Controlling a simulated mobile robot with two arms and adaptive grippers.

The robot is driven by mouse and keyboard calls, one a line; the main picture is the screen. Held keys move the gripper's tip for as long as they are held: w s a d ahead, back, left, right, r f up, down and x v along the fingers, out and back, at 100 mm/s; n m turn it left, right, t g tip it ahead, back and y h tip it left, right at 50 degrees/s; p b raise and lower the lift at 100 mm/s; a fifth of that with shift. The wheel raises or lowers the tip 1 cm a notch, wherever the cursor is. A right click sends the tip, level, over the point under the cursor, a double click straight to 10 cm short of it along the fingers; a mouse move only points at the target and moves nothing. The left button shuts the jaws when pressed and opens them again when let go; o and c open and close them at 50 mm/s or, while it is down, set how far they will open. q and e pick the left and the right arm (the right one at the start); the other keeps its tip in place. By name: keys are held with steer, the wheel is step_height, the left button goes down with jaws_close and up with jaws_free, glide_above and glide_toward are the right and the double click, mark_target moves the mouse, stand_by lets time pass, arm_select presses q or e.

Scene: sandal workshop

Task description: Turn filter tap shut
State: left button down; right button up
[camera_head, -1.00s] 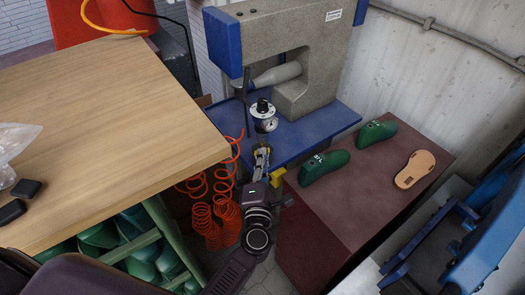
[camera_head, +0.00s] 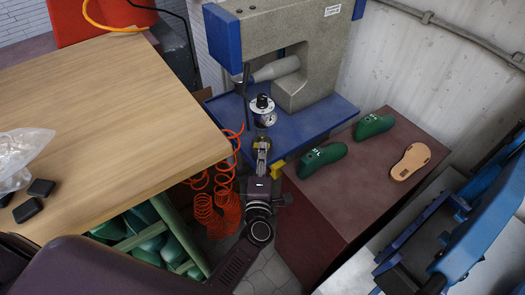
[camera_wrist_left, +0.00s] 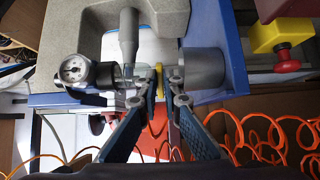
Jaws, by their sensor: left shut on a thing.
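The filter unit (camera_head: 263,112), with a black knob and a round white gauge, stands at the front edge of the blue press table. Its gauge (camera_wrist_left: 74,68) shows at the left in the left wrist view. My left gripper (camera_head: 262,145) is just below the unit, its fingers close together. In the left wrist view its fingertips (camera_wrist_left: 164,86) are closed on a small yellow piece (camera_wrist_left: 159,72), which looks like the filter tap. The fingers hide most of it, so its turn angle cannot be told. My right gripper is not in view.
Orange coiled hoses (camera_head: 215,205) hang left of my left arm. A wooden table (camera_head: 110,110) is at left. Green lasts (camera_head: 322,159) and a tan sole (camera_head: 410,161) lie on the reddish bench (camera_head: 350,200). A red button on a yellow box (camera_wrist_left: 285,38) sits near the gripper.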

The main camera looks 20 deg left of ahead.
arm_select(q)
steer(key=shift+f, duration=0.1)
steer(key=c, duration=2.1)
jaws_free()
steer(key=v, duration=1.2)
steer(key=s+d+f+m+g+h+b, duration=0.1)
steer(key=s+f+m+g+h, duration=0.3)
steer(key=f, duration=0.7)
steer(key=s+d+f+m+h+b, duration=0.1)
steer(key=s+d+f+m+b, duration=0.15)
steer(key=f+m, duration=0.6)
steer(key=s+d+f+m+g+h, duration=0.1)
steer(key=s+f+m+g+h, duration=0.15)
steer(key=f, duration=1.05)
steer(key=s+a+f+m+g+y+b, duration=0.1)
steer(key=s+a+f+m+g, duration=0.3)
steer(key=s+a+f, duration=0.3)
steer(key=s+a+f+m+g+y+b, duration=0.2)
steer(key=s+a+f+m+g, duration=0.2)
steer(key=s+f, duration=1.1)
steer(key=s+a+g, duration=0.2)
steer(key=s+a, duration=0.1)
steer(key=s, duration=0.4)
steer(key=shift+a+f, duration=0.2)
steer(key=shift+a, duration=0.1)
